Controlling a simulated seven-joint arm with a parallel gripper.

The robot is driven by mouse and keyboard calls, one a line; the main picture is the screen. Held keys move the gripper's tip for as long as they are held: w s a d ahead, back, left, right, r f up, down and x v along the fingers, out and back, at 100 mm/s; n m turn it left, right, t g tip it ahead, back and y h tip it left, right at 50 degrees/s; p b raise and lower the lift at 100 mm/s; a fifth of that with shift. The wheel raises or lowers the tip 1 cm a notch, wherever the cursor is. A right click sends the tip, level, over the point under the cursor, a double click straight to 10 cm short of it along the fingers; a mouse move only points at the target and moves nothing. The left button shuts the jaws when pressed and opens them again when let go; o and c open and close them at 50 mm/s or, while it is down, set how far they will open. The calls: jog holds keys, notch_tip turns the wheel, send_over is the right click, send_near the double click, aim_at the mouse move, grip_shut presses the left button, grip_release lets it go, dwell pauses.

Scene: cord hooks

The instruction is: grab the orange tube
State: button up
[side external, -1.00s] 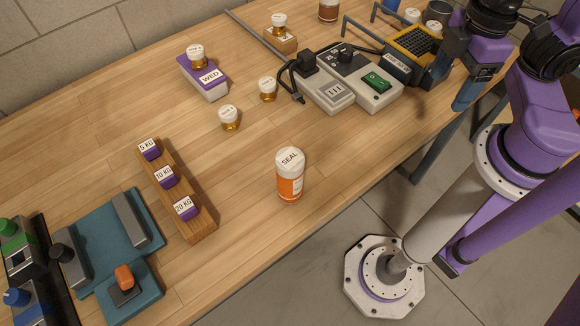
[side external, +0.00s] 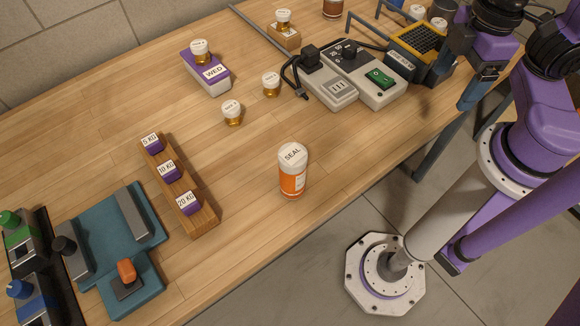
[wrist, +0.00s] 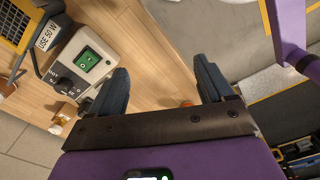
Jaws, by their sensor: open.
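The orange tube (side external: 292,182) is an orange bottle with a white cap marked SEAL. It stands upright on the wooden table near its front edge in the side view. My gripper (wrist: 163,82) shows its two blue fingers wide apart in the wrist view, with nothing held between them. In the side view, a blue finger (side external: 477,92) hangs at the upper right, well away from the tube. A small orange patch shows at the gripper's edge in the wrist view; I cannot tell what it is.
A grey power box with a green switch (side external: 380,77) and cord stands near my gripper. Small amber bottles (side external: 232,113), a purple WED box (side external: 207,72), a wooden weight rack (side external: 178,187) and a teal device (side external: 110,235) stand farther left. The table around the tube is clear.

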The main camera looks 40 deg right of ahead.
jog(key=m+t+y, duration=0.2)
jog(key=t+y, duration=0.6)
jog(key=y, duration=0.2)
send_near(283, 164)
notch_tip(283, 164, down, 4)
jog(key=w, duration=0.3)
jog(key=shift+s+x, duration=0.2)
jog(key=shift+x, duration=3.85)
jog(key=shift+a, duration=0.2)
jog(key=c, duration=1.2)
